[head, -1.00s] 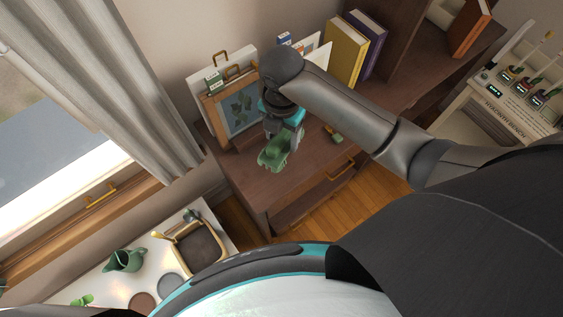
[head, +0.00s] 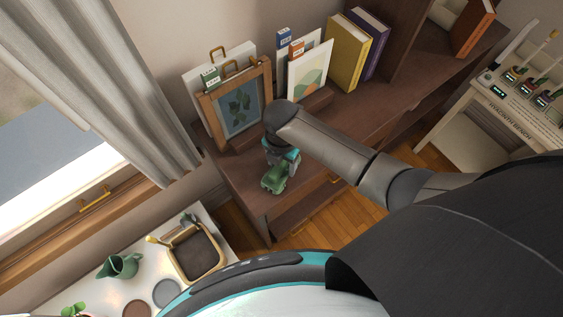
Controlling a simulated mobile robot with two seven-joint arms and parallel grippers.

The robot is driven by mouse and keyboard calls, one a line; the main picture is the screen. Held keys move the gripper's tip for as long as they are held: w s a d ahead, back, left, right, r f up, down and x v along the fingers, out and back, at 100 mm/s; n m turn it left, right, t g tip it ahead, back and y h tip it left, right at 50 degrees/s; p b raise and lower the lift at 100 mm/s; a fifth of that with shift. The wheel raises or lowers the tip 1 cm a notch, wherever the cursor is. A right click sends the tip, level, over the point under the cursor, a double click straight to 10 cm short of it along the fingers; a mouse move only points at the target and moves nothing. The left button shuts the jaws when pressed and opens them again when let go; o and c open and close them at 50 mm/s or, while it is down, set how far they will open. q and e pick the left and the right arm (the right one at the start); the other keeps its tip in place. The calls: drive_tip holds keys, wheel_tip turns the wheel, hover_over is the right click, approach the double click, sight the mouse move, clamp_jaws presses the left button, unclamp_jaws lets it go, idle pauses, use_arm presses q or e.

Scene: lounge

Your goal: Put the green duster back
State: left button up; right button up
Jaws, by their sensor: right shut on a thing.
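The green duster (head: 275,180) shows as a chunky green shape at the fingers of my right gripper (head: 280,163), in the middle of the head view. The gripper points down and is shut on it. The duster appears over the near left end of the brown shelf top (head: 238,170); I cannot tell whether it touches the wood. My right forearm hides part of the shelf top to the right. My left gripper is not in view.
A framed leaf picture (head: 238,108), other pictures (head: 305,75) and yellow (head: 347,50) and purple books stand along the shelf's back. A pale bench (head: 510,115) with several slotted items is at right. A white table (head: 205,218) at lower left holds a green jug (head: 120,267) and a wooden-rimmed tray (head: 215,270).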

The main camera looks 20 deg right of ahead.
drive_tip(key=o, duration=1.2)
drive_tip(key=shift+f, duration=0.1)
wheel_tip(320, 180, up, 12)
drive_tip(key=p, duration=0.2)
drive_tip(key=shift+p, duration=0.4)
